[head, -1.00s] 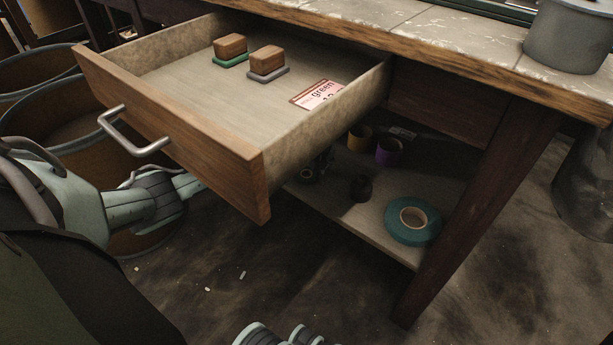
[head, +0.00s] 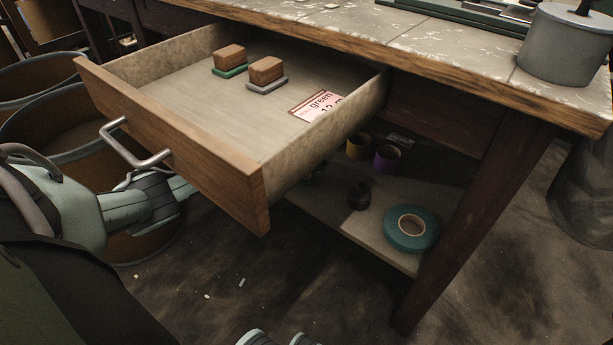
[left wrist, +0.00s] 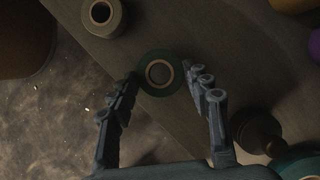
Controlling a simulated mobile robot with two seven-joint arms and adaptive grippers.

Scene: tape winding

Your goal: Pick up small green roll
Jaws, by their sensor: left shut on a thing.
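The small green roll (left wrist: 160,73) shows in the left wrist view, a dark green ring around a pale core, near the edge of the lower shelf (left wrist: 165,115). My left gripper (left wrist: 162,82) has its two fingers on either side of the roll, shut on it. I cannot tell whether the roll touches the shelf. In the head view my left forearm reaches from the left behind the drawer front, and the gripper and small roll are hidden there.
The open drawer (head: 170,120) overhangs the shelf and holds two brown blocks and a label. A large teal roll (head: 412,228), a purple roll (head: 387,158), a yellow roll (head: 358,146) and a black object (head: 359,196) stand on the shelf. A grey roll (left wrist: 114,20) is nearby.

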